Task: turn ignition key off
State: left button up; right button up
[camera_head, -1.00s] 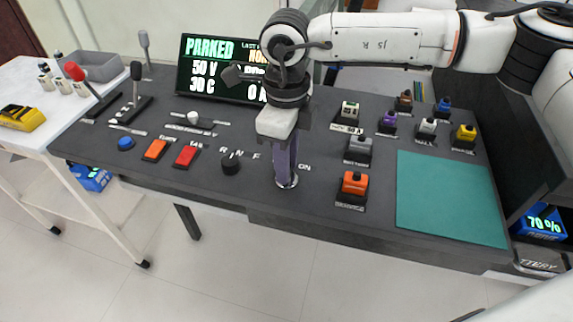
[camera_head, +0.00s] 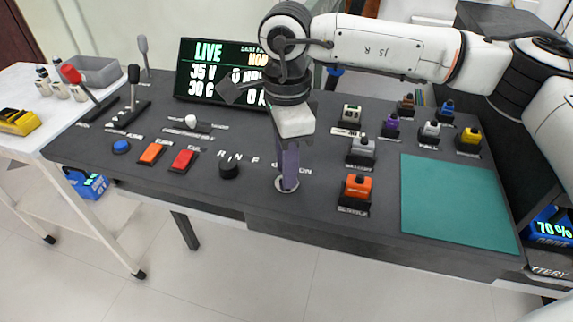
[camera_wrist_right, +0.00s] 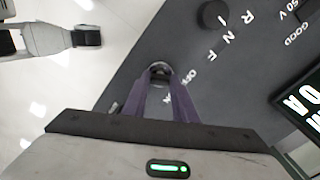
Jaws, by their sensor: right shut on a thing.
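The ignition key sits in a round metal ring (camera_head: 287,184) at the front middle of the dark console, beside the ON lettering. My right gripper (camera_head: 289,182) points straight down there, its purple fingers shut on the key and hiding nearly all of it. In the right wrist view the fingers (camera_wrist_right: 160,95) close in at the ring (camera_wrist_right: 159,70), with OFF lettering just beside it. The key's exact angle cannot be made out. The display (camera_head: 222,72) reads LIVE and 35 V, partly hidden behind my right wrist. My left gripper is not in view.
A black selector knob (camera_head: 229,168) stands just left of the key. Red (camera_head: 183,161) and orange (camera_head: 151,153) buttons lie farther left.

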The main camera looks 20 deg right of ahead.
jog(key=shift+r, duration=0.1)
dwell(0.3)
jog(key=o, duration=0.9)
jog(key=shift+c, duration=0.2)
jog(key=shift+o, duration=0.9)
notch_tip(320, 180, up, 10)
jog(key=shift+r, duration=0.15)
